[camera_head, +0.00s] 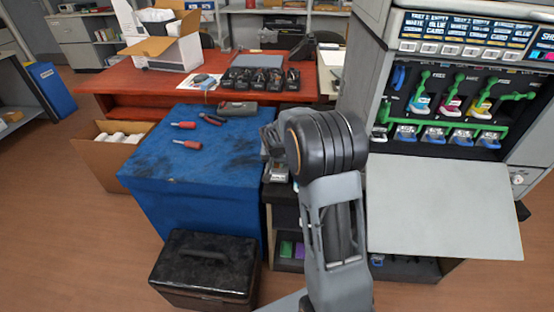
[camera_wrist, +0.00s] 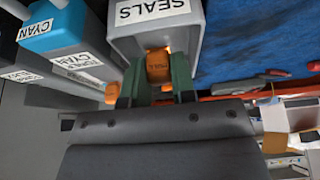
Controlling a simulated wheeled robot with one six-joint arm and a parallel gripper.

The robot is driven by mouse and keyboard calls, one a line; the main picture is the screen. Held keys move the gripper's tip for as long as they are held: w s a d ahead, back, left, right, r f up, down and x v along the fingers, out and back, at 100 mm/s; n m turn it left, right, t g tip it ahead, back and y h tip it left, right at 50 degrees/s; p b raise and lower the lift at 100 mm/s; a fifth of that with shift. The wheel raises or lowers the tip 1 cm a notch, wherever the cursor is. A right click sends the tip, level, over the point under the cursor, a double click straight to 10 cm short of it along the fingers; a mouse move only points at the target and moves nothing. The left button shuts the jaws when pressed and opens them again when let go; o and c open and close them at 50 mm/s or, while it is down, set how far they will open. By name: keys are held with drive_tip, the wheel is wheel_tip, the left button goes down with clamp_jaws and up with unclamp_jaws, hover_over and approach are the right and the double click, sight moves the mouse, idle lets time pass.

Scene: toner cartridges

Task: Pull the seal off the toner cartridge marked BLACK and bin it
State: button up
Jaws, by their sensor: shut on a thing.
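My gripper (camera_wrist: 158,82) has its two dark green fingers around an orange pull tab (camera_wrist: 158,65), and is shut on it. The tab is right by a light grey bin (camera_wrist: 150,35) labelled SEALS in the wrist view; I cannot tell whether it is over the opening. A second orange piece (camera_wrist: 112,93) shows left of the fingers; what it belongs to is unclear. No cartridge marked BLACK can be read in either view. In the head view my arm hides the gripper and most of what is around it.
In the head view, a blue-covered table (camera_head: 190,155) holds red-handled screwdrivers (camera_head: 187,145). A printer (camera_head: 450,100) with green levers and a lowered grey panel (camera_head: 440,205) stands right of my arm.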

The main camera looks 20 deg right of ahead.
drive_tip(key=shift+f+b, duration=0.3)
drive_tip(key=shift+f, duration=0.45)
drive_tip(key=o, duration=0.8)
drive_tip(key=p+v, duration=0.1)
drive_tip(key=v, duration=1.3)
drive_tip(key=shift+p, duration=0.35)
